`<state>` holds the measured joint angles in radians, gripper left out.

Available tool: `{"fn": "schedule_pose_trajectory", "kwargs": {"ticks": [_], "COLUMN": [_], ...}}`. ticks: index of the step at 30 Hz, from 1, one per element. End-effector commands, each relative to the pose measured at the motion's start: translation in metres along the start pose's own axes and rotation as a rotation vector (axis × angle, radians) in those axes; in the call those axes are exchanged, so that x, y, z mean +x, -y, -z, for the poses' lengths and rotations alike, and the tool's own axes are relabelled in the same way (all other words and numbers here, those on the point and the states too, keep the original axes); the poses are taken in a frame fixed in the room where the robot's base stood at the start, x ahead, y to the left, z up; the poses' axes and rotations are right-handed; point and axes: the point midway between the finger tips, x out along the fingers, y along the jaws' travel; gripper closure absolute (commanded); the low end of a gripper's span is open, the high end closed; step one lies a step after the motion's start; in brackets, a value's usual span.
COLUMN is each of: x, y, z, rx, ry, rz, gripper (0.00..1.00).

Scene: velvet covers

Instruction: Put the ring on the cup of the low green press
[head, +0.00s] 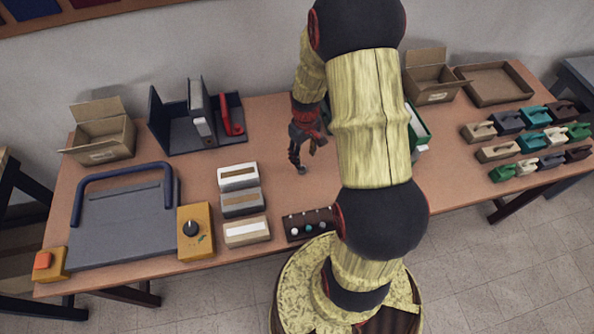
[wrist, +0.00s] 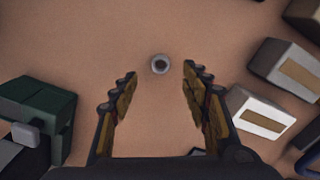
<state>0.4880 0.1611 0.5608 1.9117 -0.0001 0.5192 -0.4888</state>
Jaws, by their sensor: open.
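A small grey round piece with a darker middle, which looks like the ring (wrist: 160,64), lies on the table between and just beyond my fingertips in the wrist view. It also shows as a small grey spot below my gripper in the head view (head: 302,171). My gripper (wrist: 160,82) is open and empty, pointing down at the table; it also shows in the head view (head: 301,155). A dark green device with a grey part, seemingly the green press (wrist: 40,100), stands at the left of the wrist view. In the head view my arm mostly hides it (head: 417,128). I cannot make out its cup.
White, grey and tan boxes (head: 238,177) stand left of my gripper. A dark strip with small round pieces (head: 308,225) lies at the front edge. Left are a grey board (head: 120,225) and yellow control box (head: 196,232); right, several coloured blocks (head: 535,115). Table around the ring is clear.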

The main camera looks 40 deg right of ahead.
Motion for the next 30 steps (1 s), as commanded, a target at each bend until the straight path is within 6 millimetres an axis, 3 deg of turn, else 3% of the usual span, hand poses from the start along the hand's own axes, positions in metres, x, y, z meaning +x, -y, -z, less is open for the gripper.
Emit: {"fn": "schedule_pose_trajectory", "kwargs": {"ticks": [5, 16, 24, 30], "x": [0.005, 0.036, 0.074, 0.078], "y": [-0.001, 0.000, 0.001, 0.001], "z": [0.002, 0.003, 0.005, 0.006], "rx": [-0.042, -0.045, -0.044, -0.044], "ry": [-0.010, -0.008, -0.008, -0.010], "rz": [-0.006, -0.005, -0.005, -0.005], "gripper": [0.53, 0.53, 0.53, 0.53]}}
